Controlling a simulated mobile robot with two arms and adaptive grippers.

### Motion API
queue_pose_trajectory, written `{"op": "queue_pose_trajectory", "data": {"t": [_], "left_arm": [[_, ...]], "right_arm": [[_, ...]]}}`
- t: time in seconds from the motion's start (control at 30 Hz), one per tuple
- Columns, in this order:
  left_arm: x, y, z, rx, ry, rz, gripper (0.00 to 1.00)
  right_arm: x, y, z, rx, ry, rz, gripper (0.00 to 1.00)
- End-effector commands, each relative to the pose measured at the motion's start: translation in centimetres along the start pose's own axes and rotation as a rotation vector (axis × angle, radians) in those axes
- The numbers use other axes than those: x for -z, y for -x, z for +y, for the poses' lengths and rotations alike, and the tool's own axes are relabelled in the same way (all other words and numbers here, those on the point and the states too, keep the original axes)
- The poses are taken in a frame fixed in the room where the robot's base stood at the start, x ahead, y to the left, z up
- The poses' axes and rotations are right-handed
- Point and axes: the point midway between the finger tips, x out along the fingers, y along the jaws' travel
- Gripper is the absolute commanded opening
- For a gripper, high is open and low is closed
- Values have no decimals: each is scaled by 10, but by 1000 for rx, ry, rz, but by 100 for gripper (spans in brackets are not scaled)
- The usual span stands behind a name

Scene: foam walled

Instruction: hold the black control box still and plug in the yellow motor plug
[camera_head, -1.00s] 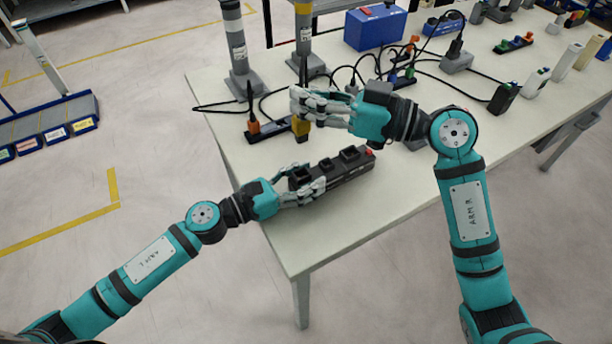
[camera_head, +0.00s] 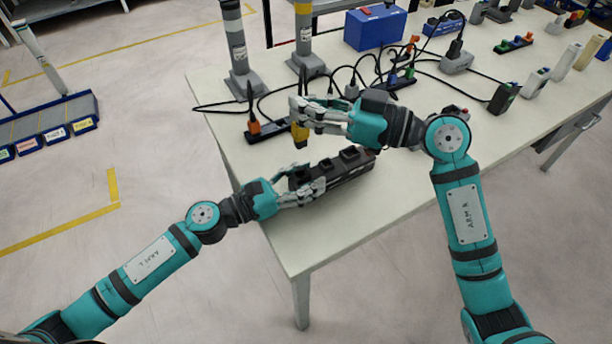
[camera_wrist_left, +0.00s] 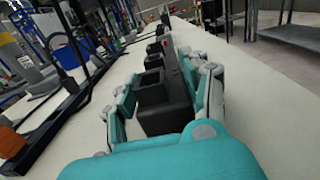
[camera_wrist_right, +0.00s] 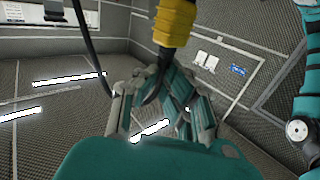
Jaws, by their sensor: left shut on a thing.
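The black control box (camera_head: 352,182) lies on the table with several raised square sockets along its top. My left gripper (camera_head: 312,188) is shut on the box's near-left end; in the left wrist view its fingers lie on both sides of the box (camera_wrist_left: 165,112). My right gripper (camera_head: 300,112) is shut on the yellow motor plug (camera_head: 300,135), which hangs below the fingers, apart from the box and just above its left end. In the right wrist view the yellow plug (camera_wrist_right: 175,24) sticks out of the fingers, with its black cable running between them.
A black holder (camera_head: 250,136) with an orange plug (camera_head: 254,127) stands left of the yellow plug. Two grey posts (camera_head: 240,60) (camera_head: 305,45), loose black cables and a blue case (camera_head: 375,27) are behind. The table's front (camera_head: 310,245) is clear.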

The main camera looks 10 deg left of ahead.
Motion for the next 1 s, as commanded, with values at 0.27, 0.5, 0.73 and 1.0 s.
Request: {"op": "queue_pose_trajectory", "data": {"t": [0.27,0.5,0.73,1.0], "left_arm": [[0,0,0,0,0,0,6],[0,0,0,0,-1,0,6],[0,0,0,0,0,0,6],[0,0,0,0,-1,0,6]], "right_arm": [[-12,0,1,0,-2,-1,0],[-22,0,2,0,-2,-1,0],[-31,0,2,-1,-1,-1,0],[-42,0,3,0,-2,-1,0]]}}
